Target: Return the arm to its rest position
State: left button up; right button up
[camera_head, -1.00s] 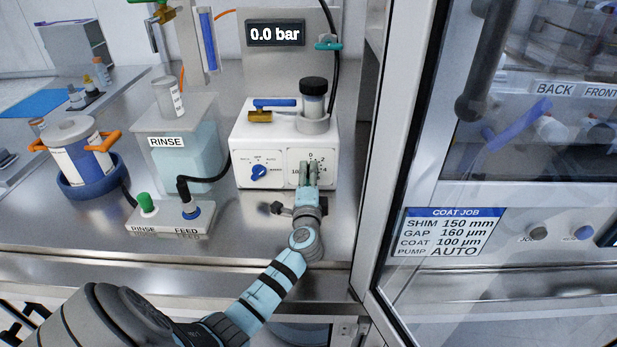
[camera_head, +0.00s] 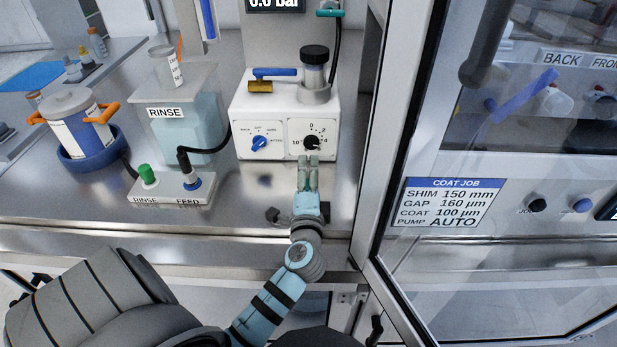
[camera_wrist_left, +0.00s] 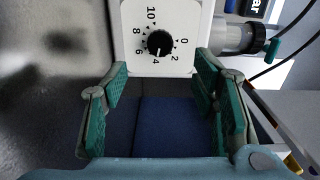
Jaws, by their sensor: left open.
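My left gripper (camera_head: 308,172) is open and empty just in front of the white pump box (camera_head: 282,110), below its black dial (camera_head: 311,142). In the left wrist view the dial (camera_wrist_left: 160,43) lies beyond the spread green finger pads (camera_wrist_left: 165,110), with a gap between. The dial is ringed with numbers from 0 to 10. My left arm (camera_head: 285,285) reaches up from the bottom of the head view. My right gripper is not in view.
A glass door in a metal frame (camera_head: 365,185) stands close on the right. The box carries a blue-handled valve (camera_head: 275,72) and a black-capped bottle (camera_head: 314,70). A RINSE tank (camera_head: 180,120), a switch block (camera_head: 170,188) and a blue-based pot (camera_head: 85,135) stand on the left.

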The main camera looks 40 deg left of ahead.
pick_arm(q)
jog(key=shift+s+d, duration=0.45)
jog(key=shift+s, duration=0.1)
jog(key=shift+r, duration=0.1)
